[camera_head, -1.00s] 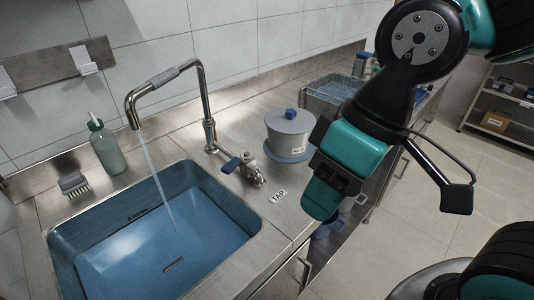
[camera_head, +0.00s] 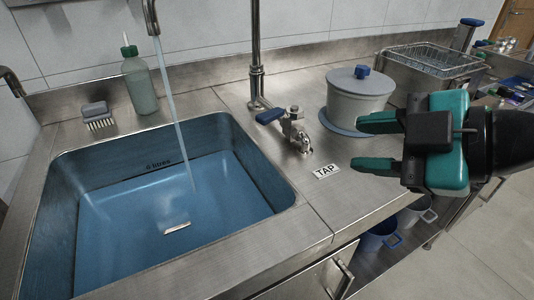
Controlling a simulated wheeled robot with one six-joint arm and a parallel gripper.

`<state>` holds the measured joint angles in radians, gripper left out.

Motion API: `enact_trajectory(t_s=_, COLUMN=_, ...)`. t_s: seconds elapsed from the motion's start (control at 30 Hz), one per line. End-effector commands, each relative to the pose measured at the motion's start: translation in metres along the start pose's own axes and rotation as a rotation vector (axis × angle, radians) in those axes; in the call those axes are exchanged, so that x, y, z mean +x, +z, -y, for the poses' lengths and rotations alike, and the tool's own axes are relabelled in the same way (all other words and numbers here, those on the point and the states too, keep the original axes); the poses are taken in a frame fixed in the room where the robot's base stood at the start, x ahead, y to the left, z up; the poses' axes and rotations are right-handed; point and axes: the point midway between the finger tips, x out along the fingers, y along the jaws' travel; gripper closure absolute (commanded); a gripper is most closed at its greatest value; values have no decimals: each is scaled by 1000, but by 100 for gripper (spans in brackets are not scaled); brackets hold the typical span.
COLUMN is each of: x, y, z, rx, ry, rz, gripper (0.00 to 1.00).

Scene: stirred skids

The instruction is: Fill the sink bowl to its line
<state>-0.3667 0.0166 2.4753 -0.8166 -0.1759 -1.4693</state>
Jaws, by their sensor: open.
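The sink bowl (camera_head: 75,215) is a steel basin with blue water (camera_head: 135,220) in it. A dark line with small lettering (camera_head: 165,163) is on its back wall, above the water surface. Water runs from the spout (camera_head: 151,20) in a thin stream into the bowl. The tap valve (camera_head: 290,127) has a blue lever (camera_head: 270,116) and stands right of the bowl, behind a TAP label (camera_head: 326,171). My gripper (camera_head: 372,144) is open and empty, its green fingers pointing left toward the valve, apart from it and in front of the white pot.
A lidded white pot (camera_head: 345,107) stands on a blue mat behind my fingers. A soap bottle (camera_head: 139,85) and a brush (camera_head: 97,117) stand behind the bowl. A wire basket (camera_head: 428,58) is farther back right. Mugs (camera_head: 380,236) sit on a shelf below. The counter by the label is clear.

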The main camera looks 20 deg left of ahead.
Motion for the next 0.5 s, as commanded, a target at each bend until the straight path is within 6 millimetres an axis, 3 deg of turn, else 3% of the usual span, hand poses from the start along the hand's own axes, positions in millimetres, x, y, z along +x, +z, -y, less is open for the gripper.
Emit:
enact_trajectory(t_s=0.03, x=27, y=23, z=16, rx=-119, ry=64, rz=-38, gripper=60)
enact_trajectory(t_s=0.2, x=62, y=42, z=11, rx=-493, ry=310, rz=-71, gripper=60)
enact_trajectory(t_s=0.33, x=72, y=53, z=6, rx=-655, ry=432, rz=-36, gripper=60)
enact_trajectory(t_s=0.5, x=77, y=55, z=-1, rx=-737, ry=492, rz=-4, gripper=60)
